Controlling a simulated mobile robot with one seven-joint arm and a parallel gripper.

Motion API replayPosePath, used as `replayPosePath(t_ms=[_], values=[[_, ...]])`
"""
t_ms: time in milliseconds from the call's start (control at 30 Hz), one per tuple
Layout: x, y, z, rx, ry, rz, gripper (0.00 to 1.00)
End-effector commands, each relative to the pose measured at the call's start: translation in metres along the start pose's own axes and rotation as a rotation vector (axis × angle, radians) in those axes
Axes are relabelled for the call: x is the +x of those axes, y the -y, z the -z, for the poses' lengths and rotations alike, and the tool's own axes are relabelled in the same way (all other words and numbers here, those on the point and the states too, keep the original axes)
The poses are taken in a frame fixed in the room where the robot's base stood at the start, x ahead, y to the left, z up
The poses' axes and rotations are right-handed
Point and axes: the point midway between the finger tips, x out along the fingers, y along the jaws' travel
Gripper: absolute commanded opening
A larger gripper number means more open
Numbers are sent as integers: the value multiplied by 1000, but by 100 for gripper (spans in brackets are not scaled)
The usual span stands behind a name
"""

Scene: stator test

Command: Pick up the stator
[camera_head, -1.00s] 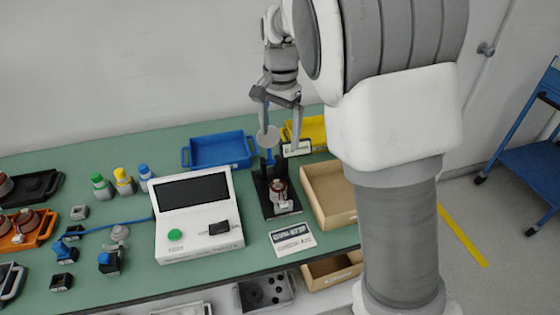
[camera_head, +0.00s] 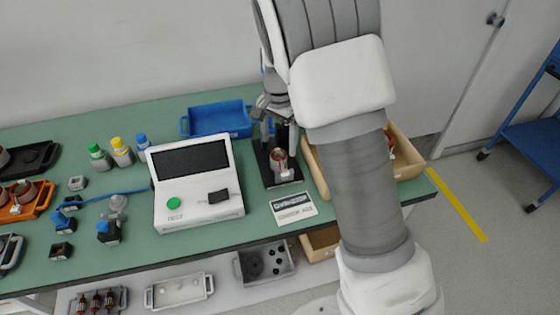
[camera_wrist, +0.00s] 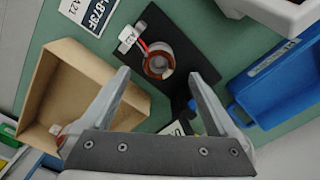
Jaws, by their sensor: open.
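The stator (camera_head: 280,160), a copper-red ring with a white tag, sits on a black plate fixture (camera_head: 284,179) right of the white tester. In the wrist view the stator (camera_wrist: 158,65) shows on the black plate, with its tag and red wires at its upper left. My gripper (camera_wrist: 158,75) is open and empty. In the picture the stator lies between its fingertips, apart from them. In the head view my gripper (camera_head: 268,128) is just behind the stator and partly hidden by my arm.
A tan box (camera_head: 412,172) with a reddish part inside stands right of the fixture, partly behind my arm. A blue bin (camera_head: 215,121) stands behind left. The white tester (camera_head: 200,212) is left. An orange tray (camera_head: 36,207) holds several similar parts at far left.

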Motion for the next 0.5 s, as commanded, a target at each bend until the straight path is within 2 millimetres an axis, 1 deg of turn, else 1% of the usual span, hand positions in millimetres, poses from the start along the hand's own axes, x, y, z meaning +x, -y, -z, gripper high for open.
replayPosePath(t_ms=[133,300,400,500], values=[[17,-1,-1,0,2,-3,94],[44,-2,-2,1,2,-3,94],[50,-2,-2,0,1,-1,94],[50,-2,-2,0,0,0,94]])
